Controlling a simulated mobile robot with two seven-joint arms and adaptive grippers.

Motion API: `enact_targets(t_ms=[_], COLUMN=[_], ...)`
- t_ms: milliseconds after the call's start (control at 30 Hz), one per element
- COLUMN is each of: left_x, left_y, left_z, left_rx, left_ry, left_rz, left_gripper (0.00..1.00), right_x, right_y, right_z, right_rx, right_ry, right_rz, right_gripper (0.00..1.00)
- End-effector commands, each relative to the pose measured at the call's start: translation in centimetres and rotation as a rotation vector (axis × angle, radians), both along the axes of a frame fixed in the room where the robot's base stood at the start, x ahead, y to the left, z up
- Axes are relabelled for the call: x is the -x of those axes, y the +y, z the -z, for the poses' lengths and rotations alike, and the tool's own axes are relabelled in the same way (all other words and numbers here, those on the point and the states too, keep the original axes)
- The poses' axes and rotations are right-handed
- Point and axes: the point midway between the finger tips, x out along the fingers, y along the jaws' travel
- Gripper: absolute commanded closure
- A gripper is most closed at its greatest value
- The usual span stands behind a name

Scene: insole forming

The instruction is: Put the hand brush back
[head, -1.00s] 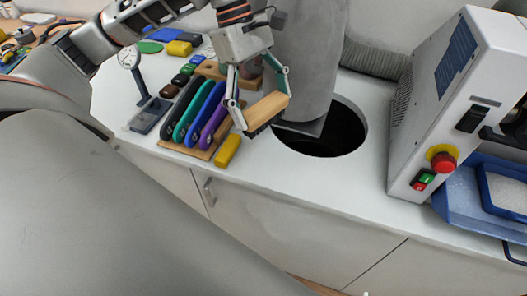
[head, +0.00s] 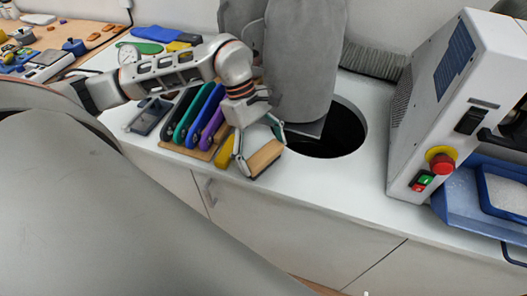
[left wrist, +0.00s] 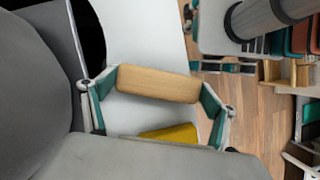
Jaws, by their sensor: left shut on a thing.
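The hand brush (head: 265,157) has a pale wooden back and a dark bristle edge. My left gripper (head: 260,150) is shut on it, with one finger at each end. The brush is low over the white counter, between the yellow block and the round hole. I cannot tell whether its bristles touch the counter. In the left wrist view the wooden back of the brush (left wrist: 158,84) spans the fingers of the left gripper (left wrist: 157,92). My right gripper is not in view.
A yellow block (head: 225,152) lies just left of the brush. A rack holds several coloured tools, including a blue one (head: 200,113). The round hole (head: 342,134) is behind and right. A machine with a red button (head: 442,164) stands at right. The front counter strip (head: 330,185) is clear.

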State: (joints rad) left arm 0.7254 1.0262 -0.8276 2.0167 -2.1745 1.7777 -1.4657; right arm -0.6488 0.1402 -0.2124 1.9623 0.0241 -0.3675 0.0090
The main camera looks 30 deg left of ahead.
Motion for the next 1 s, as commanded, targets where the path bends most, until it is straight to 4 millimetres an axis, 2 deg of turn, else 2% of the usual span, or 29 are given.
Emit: enact_targets(t_ms=[367, 400, 767, 867, 1000], left_x=[0.0, 0.0, 0.0, -0.3, -0.4], left_y=[0.0, 0.0, 0.0, 0.5, 1.5], left_z=[0.5, 0.4, 0.0, -0.9, -3.2], left_rx=[-0.001, -0.001, 0.000, -0.002, -0.002], left_ry=[-0.002, -0.002, -0.001, -0.006, -0.008], left_rz=[0.000, 0.000, 0.001, -0.001, -0.001], left_gripper=[0.51, 0.07, 0.07, 0.07, 0.07], right_x=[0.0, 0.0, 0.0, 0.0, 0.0], right_y=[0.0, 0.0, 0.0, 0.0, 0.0], right_z=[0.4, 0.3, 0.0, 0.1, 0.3], right_rx=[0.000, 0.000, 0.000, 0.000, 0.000], right_ry=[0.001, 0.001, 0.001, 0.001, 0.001], right_rz=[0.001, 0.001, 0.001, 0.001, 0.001], right_gripper=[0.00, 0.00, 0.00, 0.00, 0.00])
